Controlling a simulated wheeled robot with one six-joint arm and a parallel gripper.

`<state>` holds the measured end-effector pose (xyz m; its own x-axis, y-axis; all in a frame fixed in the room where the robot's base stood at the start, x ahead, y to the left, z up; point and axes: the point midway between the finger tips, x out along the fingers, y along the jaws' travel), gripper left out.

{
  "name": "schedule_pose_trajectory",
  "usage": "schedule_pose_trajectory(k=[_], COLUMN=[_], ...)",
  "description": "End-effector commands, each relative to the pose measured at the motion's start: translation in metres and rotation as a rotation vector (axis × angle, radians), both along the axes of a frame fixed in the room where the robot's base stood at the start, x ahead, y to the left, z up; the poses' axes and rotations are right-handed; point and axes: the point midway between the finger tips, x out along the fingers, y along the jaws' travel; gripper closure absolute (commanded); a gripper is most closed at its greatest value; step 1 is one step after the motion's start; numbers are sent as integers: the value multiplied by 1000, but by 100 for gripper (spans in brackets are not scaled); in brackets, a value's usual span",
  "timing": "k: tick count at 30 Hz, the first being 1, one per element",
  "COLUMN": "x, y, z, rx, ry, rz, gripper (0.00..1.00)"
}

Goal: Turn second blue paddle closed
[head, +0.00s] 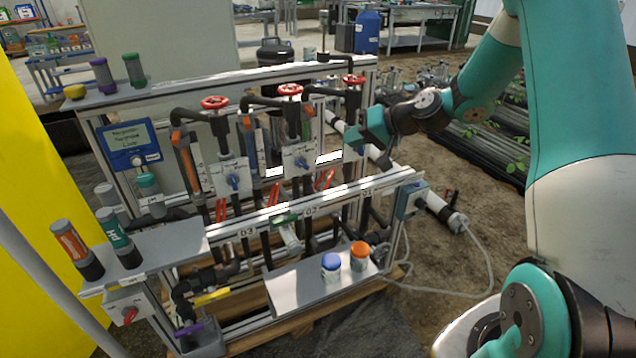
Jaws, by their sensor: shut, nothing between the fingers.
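Blue paddles sit on white plates on the pipe rack. One blue paddle (233,183) is on the left plate, below the left red handwheel. Another blue paddle (302,162) is on the middle plate. A third white plate (351,154) at the right is partly hidden by my gripper, and I cannot make out a paddle on it. My gripper (352,139) is shut and empty, in front of the right plate and to the right of the middle paddle. Whether its tips touch anything cannot be told.
Red handwheels (290,90) stand above the plates. A silver rail (300,207) crosses in front, lower down. A shelf (300,283) holds a blue-lidded jar (331,264) and an orange-lidded jar (360,254). A grey-blue box (411,200) sits at the rail's right end. Open soil floor lies right.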

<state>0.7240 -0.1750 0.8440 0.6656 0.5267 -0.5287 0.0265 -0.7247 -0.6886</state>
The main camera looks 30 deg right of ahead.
Motion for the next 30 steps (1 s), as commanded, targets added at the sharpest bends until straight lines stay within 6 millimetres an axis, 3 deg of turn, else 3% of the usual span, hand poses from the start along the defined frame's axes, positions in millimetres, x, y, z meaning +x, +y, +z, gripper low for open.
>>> schedule_pose_trajectory(k=[1,3,6,11,21,30], x=[3,6,11,27,78,77], y=[-13,-22,-22,-8,29,53], z=[-14,-19,-22,-34,-70,-94], rx=[15,25,28,28,27,28], ry=[-10,-20,-24,-23,-23,-21], rz=[-31,-55,-60,-56,-55,-58], gripper=[100,100,100,100,100,100])
